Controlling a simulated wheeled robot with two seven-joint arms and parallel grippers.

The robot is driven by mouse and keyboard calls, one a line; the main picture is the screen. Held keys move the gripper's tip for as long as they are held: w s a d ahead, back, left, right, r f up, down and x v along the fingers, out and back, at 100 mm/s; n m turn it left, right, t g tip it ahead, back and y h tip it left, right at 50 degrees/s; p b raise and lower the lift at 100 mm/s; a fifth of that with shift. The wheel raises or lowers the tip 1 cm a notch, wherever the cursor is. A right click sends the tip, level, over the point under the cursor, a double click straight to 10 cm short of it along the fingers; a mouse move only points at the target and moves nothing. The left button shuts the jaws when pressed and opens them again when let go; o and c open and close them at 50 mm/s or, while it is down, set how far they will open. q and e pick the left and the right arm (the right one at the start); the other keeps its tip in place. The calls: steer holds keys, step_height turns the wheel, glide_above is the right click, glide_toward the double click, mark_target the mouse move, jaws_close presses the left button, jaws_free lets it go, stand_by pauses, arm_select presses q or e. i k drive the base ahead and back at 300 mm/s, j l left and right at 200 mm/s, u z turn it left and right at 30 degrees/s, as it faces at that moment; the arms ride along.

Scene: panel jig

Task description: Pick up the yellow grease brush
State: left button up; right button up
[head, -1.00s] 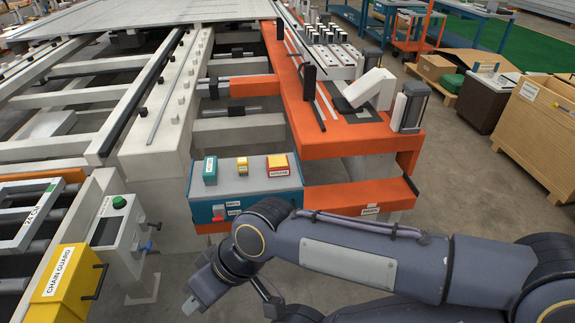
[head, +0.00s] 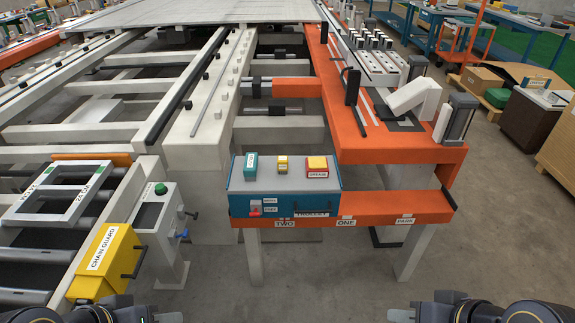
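No brush shape with a handle and bristles can be made out. A block with a yellow top and a red, labelled front (head: 317,166) stands on the grey top of the blue toolbox (head: 284,203); its label seems to read GREASE. A small yellow block (head: 282,165) and a green block (head: 251,167) stand to its left. My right gripper (head: 400,315) shows only in part at the bottom edge, right of the toolbox and well apart from it. My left gripper (head: 168,317) is barely in view at the bottom left. The fingers of both are cut off.
The toolbox sits at the front of an orange frame (head: 400,150) with labels TWO, ONE and PARK on its lower rail. A yellow chain guard box (head: 105,262) and a grey control box (head: 155,220) stand to the left. Bare floor lies in front.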

mark_target(282, 162)
steer(key=u, duration=1.55)
steer(key=l+z, duration=0.1)
steer(key=z, duration=1.45)
steer(key=i+l+u, duration=0.1)
steer(key=i+l, duration=1.5)
steer(key=l, duration=0.15)
steer(key=i+u, duration=0.05)
